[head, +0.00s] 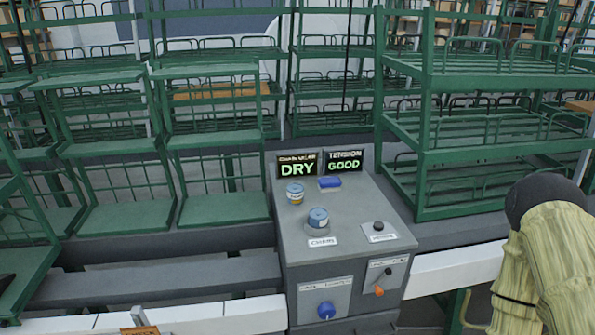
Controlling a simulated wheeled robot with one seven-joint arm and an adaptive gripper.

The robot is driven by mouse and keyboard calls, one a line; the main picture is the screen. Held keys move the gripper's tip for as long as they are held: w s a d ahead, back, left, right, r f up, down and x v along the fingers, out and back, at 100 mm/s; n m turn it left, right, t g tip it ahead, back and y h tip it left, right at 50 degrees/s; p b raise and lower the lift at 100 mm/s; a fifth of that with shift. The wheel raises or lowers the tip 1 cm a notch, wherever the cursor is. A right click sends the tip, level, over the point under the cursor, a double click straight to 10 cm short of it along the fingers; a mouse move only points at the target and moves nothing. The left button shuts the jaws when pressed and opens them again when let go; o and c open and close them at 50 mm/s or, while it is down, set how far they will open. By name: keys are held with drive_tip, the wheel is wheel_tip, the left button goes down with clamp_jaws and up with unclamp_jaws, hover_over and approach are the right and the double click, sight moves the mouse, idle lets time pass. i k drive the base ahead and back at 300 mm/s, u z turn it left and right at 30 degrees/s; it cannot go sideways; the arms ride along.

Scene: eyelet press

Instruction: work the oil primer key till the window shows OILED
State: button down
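A grey console (350,245) stands in the middle of the head view. Its left window (298,170) reads DRY in green, under a small heading too blurred to read. Which control is the oil primer key I cannot tell, as the labels are mostly too small. A black button (378,226) sits on the right of the sloped top. A blue-grey round knob (318,217) sits left of it above a white label. The front face has a blue knob (326,310) on the left plate and an orange-tipped lever (379,291) on the right plate. My gripper is not in view.
A second window (344,163) reads TENSION GOOD. Green racks (440,160) stand behind and on both sides. My sleeved arm fills the lower right, apart from the console.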

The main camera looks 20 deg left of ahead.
sight(377, 226)
drive_tip(key=z, duration=2.3)
drive_tip(key=k, duration=1.5)
drive_tip(key=u, duration=1.9)
drive_tip(key=i, duration=0.5)
drive_tip(key=u, duration=0.05)
